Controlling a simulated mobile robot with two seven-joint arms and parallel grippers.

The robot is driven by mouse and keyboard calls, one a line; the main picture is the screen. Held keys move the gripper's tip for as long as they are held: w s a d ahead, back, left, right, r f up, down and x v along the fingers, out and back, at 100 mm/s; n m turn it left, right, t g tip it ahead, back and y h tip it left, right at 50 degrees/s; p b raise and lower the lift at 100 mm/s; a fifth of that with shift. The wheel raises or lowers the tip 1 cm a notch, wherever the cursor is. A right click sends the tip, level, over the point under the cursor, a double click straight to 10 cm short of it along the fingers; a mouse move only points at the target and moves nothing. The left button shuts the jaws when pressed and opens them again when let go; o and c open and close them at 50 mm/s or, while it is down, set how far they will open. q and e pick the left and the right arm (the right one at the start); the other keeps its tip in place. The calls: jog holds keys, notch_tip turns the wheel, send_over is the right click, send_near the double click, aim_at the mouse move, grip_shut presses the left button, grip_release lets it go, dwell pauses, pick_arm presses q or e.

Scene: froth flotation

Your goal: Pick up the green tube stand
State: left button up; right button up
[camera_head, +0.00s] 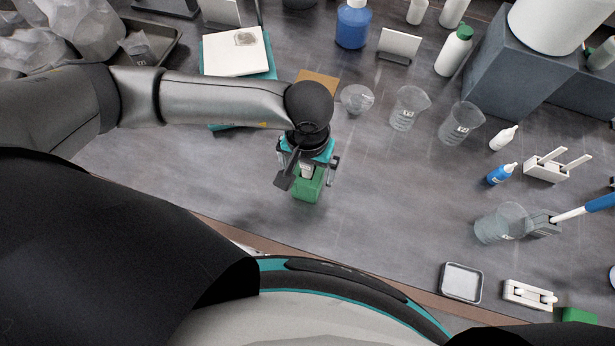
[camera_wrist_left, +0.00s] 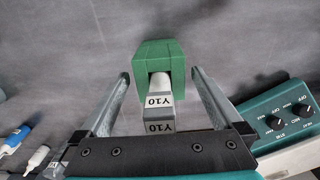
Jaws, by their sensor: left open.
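The green tube stand (camera_head: 307,188) is on the grey bench just below my left gripper in the head view, partly covered by it. In the left wrist view the green stand (camera_wrist_left: 152,51) shows as a block with white-labelled pieces marked "Y10" (camera_wrist_left: 159,101) at its near side. My left gripper (camera_wrist_left: 160,74) is open, with one finger on each side of the stand and a visible gap on both sides. In the head view the left gripper (camera_head: 307,162) points down over the stand. My right gripper is not in view.
A teal device with knobs (camera_wrist_left: 280,120) is close to the right finger in the wrist view. Glass beakers (camera_head: 408,108) stand to the right of the arm, and small bottles (camera_head: 500,173) farther right. The bench around the stand's front and right is clear.

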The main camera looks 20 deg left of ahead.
pick_arm(q)
jog(key=shift+f, duration=0.45)
grip_shut()
dwell(0.6)
